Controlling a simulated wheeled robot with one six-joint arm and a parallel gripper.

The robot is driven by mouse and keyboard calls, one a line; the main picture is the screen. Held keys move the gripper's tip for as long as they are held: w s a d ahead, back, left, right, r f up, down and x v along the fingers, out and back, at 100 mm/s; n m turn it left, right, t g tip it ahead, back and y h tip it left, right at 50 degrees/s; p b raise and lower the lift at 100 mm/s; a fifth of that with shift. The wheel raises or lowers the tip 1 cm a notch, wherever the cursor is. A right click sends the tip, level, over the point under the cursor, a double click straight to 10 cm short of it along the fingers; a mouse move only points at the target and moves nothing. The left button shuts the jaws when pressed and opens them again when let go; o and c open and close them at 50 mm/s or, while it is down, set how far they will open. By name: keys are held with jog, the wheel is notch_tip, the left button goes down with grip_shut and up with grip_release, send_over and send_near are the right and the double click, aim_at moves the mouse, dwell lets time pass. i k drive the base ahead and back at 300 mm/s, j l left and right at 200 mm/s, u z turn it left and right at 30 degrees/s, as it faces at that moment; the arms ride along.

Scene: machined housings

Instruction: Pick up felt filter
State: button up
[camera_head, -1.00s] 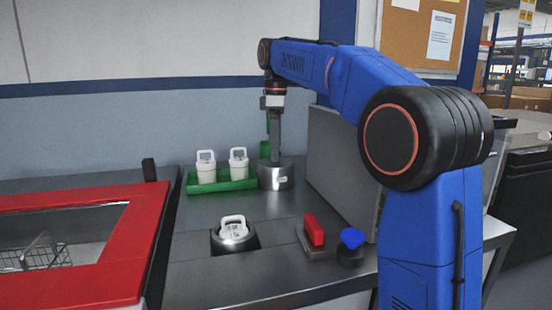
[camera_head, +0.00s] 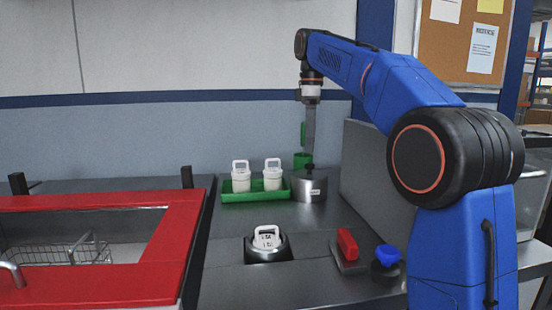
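My gripper (camera_head: 309,150) hangs from the blue arm at the back, above a round metal pot (camera_head: 309,188) with a black knob. It shows as a narrow grey shape, so I cannot tell whether its fingers are open or shut. No part is clearly recognisable as the felt filter. Two white canisters with handles, left (camera_head: 240,177) and right (camera_head: 272,175), stand in a green tray (camera_head: 256,196).
A red-rimmed basin (camera_head: 110,282) with a wire basket (camera_head: 60,252) is at left. A red block (camera_head: 347,244) and a blue knob (camera_head: 388,254) stand at front right. A grey panel (camera_head: 375,175) stands right of the pot. A green object (camera_head: 303,160) is behind the pot.

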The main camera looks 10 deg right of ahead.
aim_at(267, 242)
jog(key=k+j, duration=0.3)
jog(key=k, duration=0.15)
jog(key=k+j, duration=0.25)
jog(key=k, duration=0.2)
